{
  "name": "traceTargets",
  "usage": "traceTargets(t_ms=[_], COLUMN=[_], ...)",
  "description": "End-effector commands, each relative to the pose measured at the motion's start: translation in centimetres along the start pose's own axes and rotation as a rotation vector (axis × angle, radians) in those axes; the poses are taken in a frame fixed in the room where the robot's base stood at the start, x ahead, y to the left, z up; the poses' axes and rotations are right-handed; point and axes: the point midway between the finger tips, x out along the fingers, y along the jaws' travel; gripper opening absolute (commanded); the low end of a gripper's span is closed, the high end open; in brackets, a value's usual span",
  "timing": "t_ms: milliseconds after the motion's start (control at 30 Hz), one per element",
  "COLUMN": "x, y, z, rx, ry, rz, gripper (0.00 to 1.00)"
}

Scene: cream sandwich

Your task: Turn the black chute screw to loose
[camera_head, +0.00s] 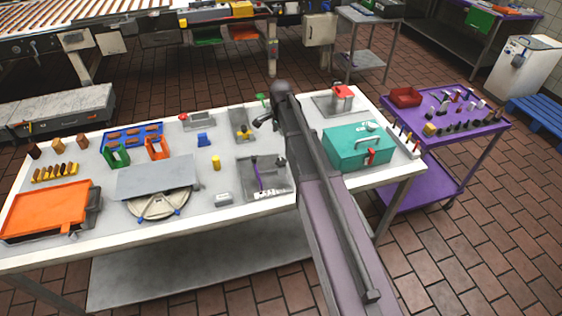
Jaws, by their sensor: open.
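My arm reaches from the bottom of the head view up over the white table (90,243). My gripper (258,124) is a small dark shape at its far end, above the back middle of the table. It is open, and its fingers are hard to make out at this size. A grey plate (250,192) left of my arm carries a small black knob (281,161), a purple lever and white pieces. This knob may be the black chute screw, but I cannot tell for sure. My gripper is behind the plate and apart from it. My arm hides part of the table.
A teal toolbox (345,150) stands right of my arm. A yellow cylinder (216,163), a blue block (203,140) and a grey plate with a yellow part (241,137) are left of it. An orange tray (46,210) lies far left. A purple cart (432,165) stands right.

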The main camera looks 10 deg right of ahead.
Motion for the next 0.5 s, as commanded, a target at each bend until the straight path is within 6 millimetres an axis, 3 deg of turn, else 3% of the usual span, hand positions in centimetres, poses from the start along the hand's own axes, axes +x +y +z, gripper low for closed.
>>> traceTargets(t_ms=[500], x=[4.4], y=[0.0], z=[-0.1], rx=[0.001], ry=[0.000], rz=[0.000], gripper=[1.00])
